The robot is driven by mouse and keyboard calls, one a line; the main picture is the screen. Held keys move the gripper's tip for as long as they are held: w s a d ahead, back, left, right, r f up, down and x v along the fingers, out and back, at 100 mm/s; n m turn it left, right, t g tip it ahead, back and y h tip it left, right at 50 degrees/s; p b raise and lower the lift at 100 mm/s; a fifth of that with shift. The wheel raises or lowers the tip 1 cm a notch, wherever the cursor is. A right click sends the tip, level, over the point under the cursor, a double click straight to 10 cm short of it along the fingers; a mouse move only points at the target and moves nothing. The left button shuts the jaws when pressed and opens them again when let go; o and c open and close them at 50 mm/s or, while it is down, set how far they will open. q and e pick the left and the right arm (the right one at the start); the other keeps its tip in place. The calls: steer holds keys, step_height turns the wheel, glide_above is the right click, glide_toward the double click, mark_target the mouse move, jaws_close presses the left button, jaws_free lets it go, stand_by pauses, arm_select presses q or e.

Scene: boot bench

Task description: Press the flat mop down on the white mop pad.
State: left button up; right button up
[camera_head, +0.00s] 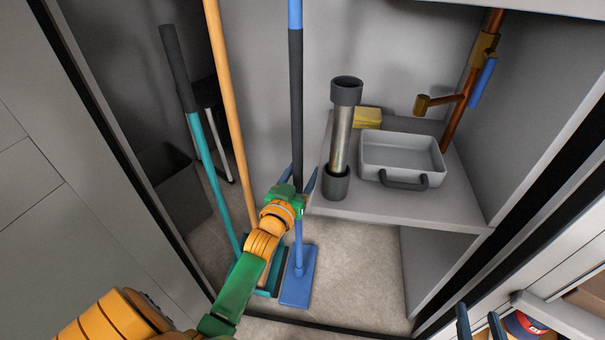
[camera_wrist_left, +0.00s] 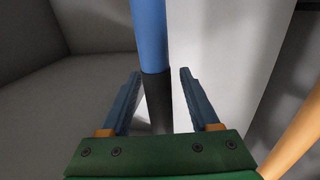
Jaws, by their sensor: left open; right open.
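The flat mop (camera_head: 296,110) stands nearly upright in the tall cabinet, with a blue pole, a long dark grip and a flat blue head (camera_head: 298,288) on the beige floor. My left gripper (camera_head: 300,174) is open at the pole below or at the lower part of the dark grip. In the left wrist view, the pole (camera_wrist_left: 152,45) passes between the open fingers (camera_wrist_left: 160,75), with gaps on both sides. My right gripper (camera_head: 479,324) is open and empty at the bottom right, partly cut off. I see no white mop pad in either view.
A teal broom (camera_head: 212,185) and an orange pole (camera_head: 228,100) stand close left of the mop. At right, a shelf (camera_head: 440,212) holds a grey tray (camera_head: 402,155), a grey-ended cylinder (camera_head: 341,140) and a yellow block (camera_head: 368,117). A copper pipe (camera_head: 465,95) stands behind. Floor is free right of the mop head.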

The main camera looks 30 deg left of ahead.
arm_select(q)
jaws_close()
stand_by(1.3)
jaws_free()
